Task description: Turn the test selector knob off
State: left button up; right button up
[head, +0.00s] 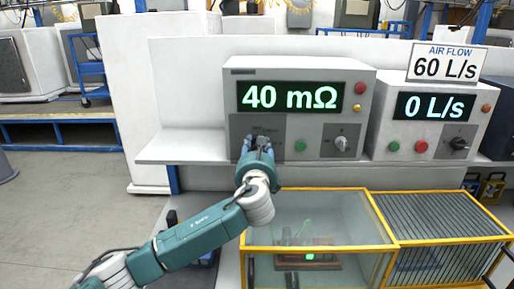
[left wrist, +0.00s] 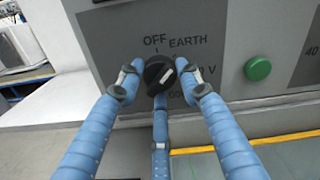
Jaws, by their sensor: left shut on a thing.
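The black test selector knob (left wrist: 158,73) is on the grey panel in the left wrist view, with OFF printed above it, EARTH to its upper right and further labels partly hidden. A light mark on its face points to the lower right, not up at OFF. My left gripper (left wrist: 160,78) is shut on the knob, with blue fingers at its left, right and below. In the head view the left gripper (head: 258,146) is in front of the tester's lower left panel and hides the knob. My right gripper is not in view.
The tester (head: 298,75) reads 40 mΩ and has a green button (head: 300,146) and a second knob (head: 341,143). A unit (head: 435,85) at right reads 0 L/s, below a 60 L/s sign (head: 446,64). A yellow-framed glass enclosure (head: 322,190) stands below.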

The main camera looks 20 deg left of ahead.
pick_arm(q)
jog(key=shift+d+f+n+b, duration=0.15)
jog(key=shift+n+b, duration=0.35)
jog(key=shift+n, duration=1.5)
jog(key=shift+f+n+b, duration=0.2)
jog(key=shift+n+b, duration=0.25)
jog(key=shift+n, duration=1.55)
jog(key=o, duration=1)
jog(key=shift+o, duration=0.7)
jog(key=shift+r, duration=0.25)
jog(key=v, duration=1.2)
